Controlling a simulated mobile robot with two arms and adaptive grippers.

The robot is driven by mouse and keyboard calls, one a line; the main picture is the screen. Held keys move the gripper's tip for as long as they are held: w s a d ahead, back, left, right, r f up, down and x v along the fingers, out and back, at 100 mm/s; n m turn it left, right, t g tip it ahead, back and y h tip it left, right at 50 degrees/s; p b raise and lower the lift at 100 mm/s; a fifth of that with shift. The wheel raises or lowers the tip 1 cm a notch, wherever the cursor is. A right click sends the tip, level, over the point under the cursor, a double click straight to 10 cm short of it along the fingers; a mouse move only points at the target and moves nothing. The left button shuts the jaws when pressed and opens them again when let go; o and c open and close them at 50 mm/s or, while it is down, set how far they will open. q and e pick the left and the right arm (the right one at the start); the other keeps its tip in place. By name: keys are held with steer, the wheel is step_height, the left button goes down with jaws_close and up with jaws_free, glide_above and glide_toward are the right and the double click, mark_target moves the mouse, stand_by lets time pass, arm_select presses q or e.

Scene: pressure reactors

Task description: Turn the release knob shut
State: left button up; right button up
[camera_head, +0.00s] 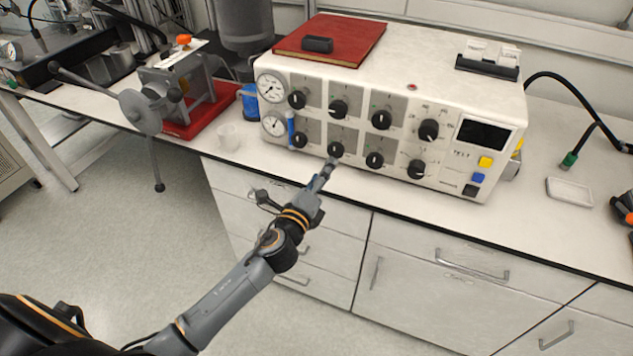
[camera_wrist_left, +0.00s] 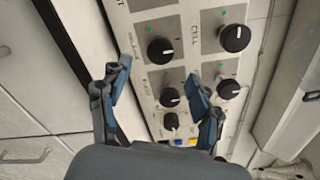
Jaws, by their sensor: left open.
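A white control box (camera_head: 440,75) stands on the bench with two rows of black knobs on its front. Their labels are too small to read in the head view, so I cannot tell which is the release knob. My left gripper (camera_head: 325,174) is at the lower row, just in front of its second knob from the left (camera_head: 335,149). In the left wrist view its two fingers (camera_wrist_left: 160,72) are spread, with black knobs beyond them. One knob (camera_wrist_left: 169,97) lies between the fingers, and I see no contact. My right gripper is not in view.
Two gauges (camera_head: 271,87) are at the box's left end. A red book (camera_head: 335,38) lies on top. A vise-like press on a red base (camera_head: 205,112) and a white cup (camera_head: 229,136) stand to the left. A white dish (camera_head: 569,191) is at the right.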

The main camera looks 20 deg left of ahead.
arm_select(q)
steer(key=shift+s+a, duration=0.1)
steer(key=shift+s, duration=1.55)
steer(key=shift+f, duration=0.1)
steer(key=s+a+f+n+g, duration=0.1)
steer(key=s+f+n+g, duration=0.15)
steer(key=f, duration=0.85)
steer(key=s+a+f+n+g, duration=0.2)
steer(key=f+n+g, duration=0.15)
steer(key=f, duration=0.85)
steer(key=s+a+f+n+g+y, duration=0.1)
steer(key=s+f+n+g, duration=0.35)
steer(key=s+f, duration=0.9)
steer(key=s+f+n+g, duration=0.2)
steer(key=s+f, duration=0.4)
steer(key=s, duration=0.4)
steer(key=s+f+n+g, duration=0.2)
steer(key=s+f+n, duration=0.3)
steer(key=s, duration=0.5)
steer(key=s+f+n+g, duration=0.2)
steer(key=s+f+n, duration=0.2)
steer(key=s, duration=0.6)
step_height(320, 180, down, 3)
steer(key=shift+s+d+r, duration=0.15)
steer(key=shift+d, duration=0.25)
steer(key=shift+g, duration=0.25)
